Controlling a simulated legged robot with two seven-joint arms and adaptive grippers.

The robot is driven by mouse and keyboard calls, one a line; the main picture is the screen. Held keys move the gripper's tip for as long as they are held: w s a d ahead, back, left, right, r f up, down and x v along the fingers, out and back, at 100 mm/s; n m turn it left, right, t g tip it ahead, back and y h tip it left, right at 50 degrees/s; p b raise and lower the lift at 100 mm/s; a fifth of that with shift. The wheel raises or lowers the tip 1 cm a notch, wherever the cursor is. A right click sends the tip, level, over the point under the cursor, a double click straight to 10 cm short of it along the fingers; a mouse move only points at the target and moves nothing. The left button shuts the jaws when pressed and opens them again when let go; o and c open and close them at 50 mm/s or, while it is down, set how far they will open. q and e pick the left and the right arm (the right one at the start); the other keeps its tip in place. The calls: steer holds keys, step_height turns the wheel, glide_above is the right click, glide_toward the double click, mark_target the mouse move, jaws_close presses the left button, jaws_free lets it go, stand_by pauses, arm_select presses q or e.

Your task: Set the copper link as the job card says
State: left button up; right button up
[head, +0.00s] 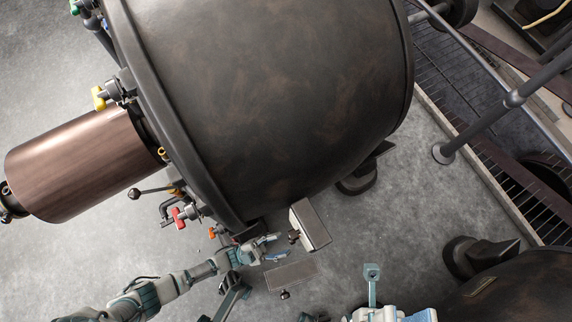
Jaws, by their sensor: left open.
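My left gripper (274,248) reaches in from the bottom left, its two fingers apart, with nothing seen between them. It is just left of a small grey box (312,224) with a dark knob on its left side, close below the big dark drum (265,90). I cannot tell whether the fingertips touch anything. A flat grey plate (291,275) with a small dark knob lies just below the fingers. I cannot make out the copper link or a readable job card. My right gripper is not in view.
A copper-brown cylinder (78,165) juts left from the drum. Red (179,217) and yellow (98,97) handles line the drum's left edge. A railing (510,100) and grating stand at right; another dark rounded body (510,290) is at bottom right. Grey floor is clear at left.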

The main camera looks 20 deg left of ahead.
mark_target(291, 241)
arm_select(q)
steer(key=shift+x, duration=2.55)
steer(key=shift+w, duration=0.1)
jaws_close()
